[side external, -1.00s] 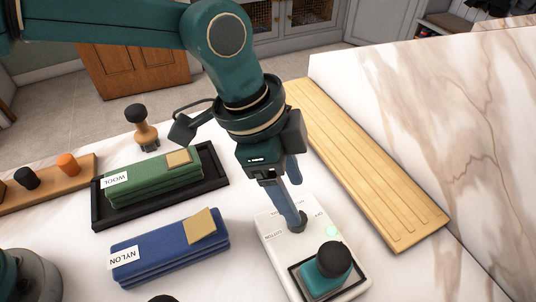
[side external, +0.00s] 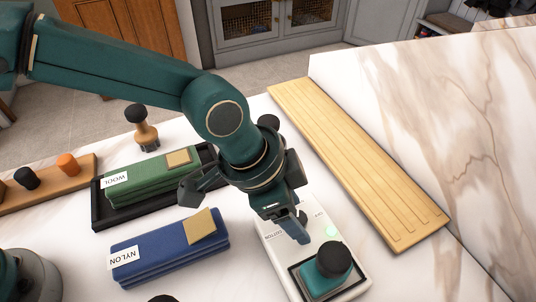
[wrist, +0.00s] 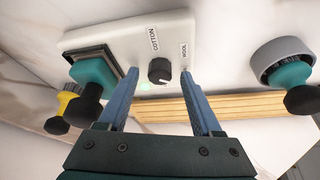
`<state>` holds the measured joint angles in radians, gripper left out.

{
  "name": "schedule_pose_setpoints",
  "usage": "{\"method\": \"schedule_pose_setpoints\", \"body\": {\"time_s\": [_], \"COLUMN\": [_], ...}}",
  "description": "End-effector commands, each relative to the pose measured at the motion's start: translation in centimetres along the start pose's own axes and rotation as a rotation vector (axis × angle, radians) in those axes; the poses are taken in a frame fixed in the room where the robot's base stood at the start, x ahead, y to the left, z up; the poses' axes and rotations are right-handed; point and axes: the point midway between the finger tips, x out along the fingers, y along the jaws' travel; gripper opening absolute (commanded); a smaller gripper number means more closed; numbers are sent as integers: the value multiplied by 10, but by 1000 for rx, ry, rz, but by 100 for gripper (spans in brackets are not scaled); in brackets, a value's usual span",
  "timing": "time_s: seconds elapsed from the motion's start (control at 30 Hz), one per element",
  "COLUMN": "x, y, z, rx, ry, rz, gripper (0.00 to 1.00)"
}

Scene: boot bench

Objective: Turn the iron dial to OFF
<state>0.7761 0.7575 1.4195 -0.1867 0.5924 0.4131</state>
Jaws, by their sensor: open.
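The dial (wrist: 159,70) is a small dark knob on the white iron base (wrist: 105,38). The base also shows in the side view (side external: 352,289). In the wrist view the dial lies between my gripper's (wrist: 160,82) two blue fingers, with a gap on each side. The gripper is open and empty. In the side view my gripper (side external: 299,232) is over the dial area and partly hides it. COTTON (wrist: 153,39) and WOOL (wrist: 184,54) labels show; an OFF label (side external: 319,214) shows in the side view. The dial's exact setting is unclear. A green light (side external: 330,231) glows.
A teal iron (side external: 320,279) with a black knob stands on the base's near end. Blue NYLON cloth (side external: 165,252) and green WOOL cloth (side external: 150,181) on a black tray (side external: 98,215) lie left. A wooden board (side external: 345,160) lies right.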

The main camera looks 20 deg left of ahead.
Motion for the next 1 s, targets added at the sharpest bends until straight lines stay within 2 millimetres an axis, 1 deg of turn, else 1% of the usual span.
{"method": "schedule_pose_setpoints", "body": {"time_s": [0.1,0.13,0.17,0.2,0.27,0.3,0.67,0.87,1.0], "x": [0,0,0,0,0,0,0,0,0], "y": [0,0,0,0,0,0,-1,-2,-3], "z": [0,0,0,0,0,0,0,0,0], "rx": [0,0,0,0,0,0,39,141,247], "ry": [0,0,0,0,0,0,-1,-1,-1], "rz": [0,0,0,0,0,0,16,60,105], "gripper": [66,59,47,32,9,0,0,0,0]}}
